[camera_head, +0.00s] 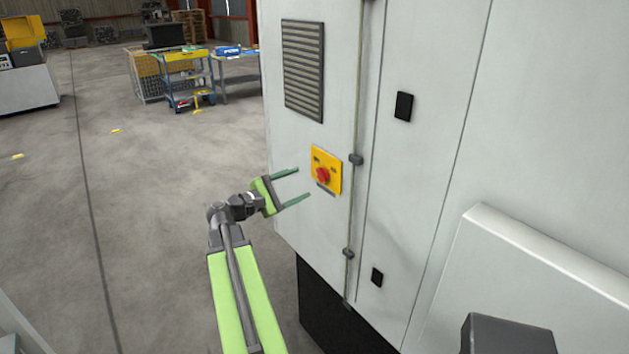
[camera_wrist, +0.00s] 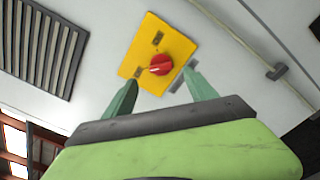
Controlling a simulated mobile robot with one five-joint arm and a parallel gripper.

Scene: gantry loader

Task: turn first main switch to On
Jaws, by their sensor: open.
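The main switch is a red rotary knob (camera_head: 323,175) on a yellow plate (camera_head: 333,165), mounted on the white cabinet door. In the wrist view the red knob (camera_wrist: 160,65) sits on the yellow plate (camera_wrist: 153,38), just beyond the fingertips and between them. The lettering on the plate is too small to read, so I cannot tell the switch's position. My gripper (camera_head: 303,182) is open and empty, to the left of the knob and pointing at it. The two green fingers (camera_wrist: 162,85) are spread wide and appear apart from the knob.
The cabinet door (camera_head: 300,225) has a louvred vent (camera_head: 303,70) above the switch and hinges (camera_head: 355,160) to its right. Black latches (camera_head: 403,106) are on the neighbouring panel.

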